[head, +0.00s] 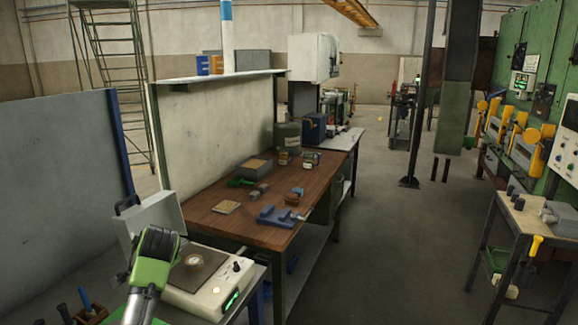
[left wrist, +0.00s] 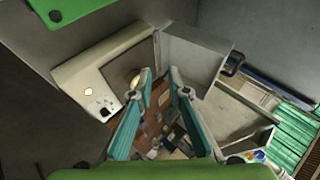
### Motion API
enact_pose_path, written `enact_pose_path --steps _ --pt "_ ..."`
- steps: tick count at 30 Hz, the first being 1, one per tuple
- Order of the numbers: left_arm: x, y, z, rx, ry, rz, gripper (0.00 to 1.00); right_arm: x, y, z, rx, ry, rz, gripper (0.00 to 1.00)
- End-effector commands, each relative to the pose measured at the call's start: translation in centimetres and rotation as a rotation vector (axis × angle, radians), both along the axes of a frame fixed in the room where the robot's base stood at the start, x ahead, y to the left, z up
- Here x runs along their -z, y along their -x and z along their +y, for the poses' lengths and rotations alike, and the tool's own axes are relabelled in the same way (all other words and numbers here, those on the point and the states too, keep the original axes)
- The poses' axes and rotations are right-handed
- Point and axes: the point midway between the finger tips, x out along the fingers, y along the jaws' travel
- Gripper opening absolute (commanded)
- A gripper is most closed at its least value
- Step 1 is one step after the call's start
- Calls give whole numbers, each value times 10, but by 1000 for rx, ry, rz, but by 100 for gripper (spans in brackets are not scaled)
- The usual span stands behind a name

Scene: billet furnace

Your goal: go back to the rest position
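My left arm comes into the head view at the lower left, over the near bench; its gripper cannot be made out there. In the left wrist view my left gripper (left wrist: 160,76) has its two fingers apart, with nothing seen between the tips. Beyond the fingers lies a white device (left wrist: 88,88) with a brown plate and an open grey lid (left wrist: 195,58). The device (head: 215,298) in the head view has a lit green display and a small round item (head: 194,260) on its plate. My right gripper is in neither view.
A wooden workbench (head: 225,228) holds a blue vise (head: 277,215), a grey box (head: 254,168) and small cans. A grey panel (head: 60,175) stands at left. A metal table (head: 540,218) and green cabinets stand at right. The floor (head: 410,240) between is clear.

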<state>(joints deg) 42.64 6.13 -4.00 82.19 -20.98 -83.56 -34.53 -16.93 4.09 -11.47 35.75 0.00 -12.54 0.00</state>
Motion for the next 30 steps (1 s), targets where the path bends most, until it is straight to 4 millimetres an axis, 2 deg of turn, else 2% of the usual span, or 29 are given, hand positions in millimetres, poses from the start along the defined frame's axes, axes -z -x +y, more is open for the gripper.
enact_pose_path --steps 1,5,8,12,15,19,21,24,30 --pt "19 11 -5 -1 19 11 17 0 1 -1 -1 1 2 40" --pt "69 49 -21 -11 88 32 17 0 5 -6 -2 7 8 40" --pt "109 88 -36 -22 154 52 17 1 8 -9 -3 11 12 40" --pt "156 149 -58 -43 253 86 17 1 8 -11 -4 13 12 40" --pt "182 196 -74 -63 323 115 17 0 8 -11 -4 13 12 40" --pt "207 261 -95 -95 416 156 17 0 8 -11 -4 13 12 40" --pt "215 295 -106 -113 464 180 17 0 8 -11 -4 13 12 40" --pt "220 335 -118 -138 523 206 17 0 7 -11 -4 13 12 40" --pt "221 392 -136 -178 605 252 17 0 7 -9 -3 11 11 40"
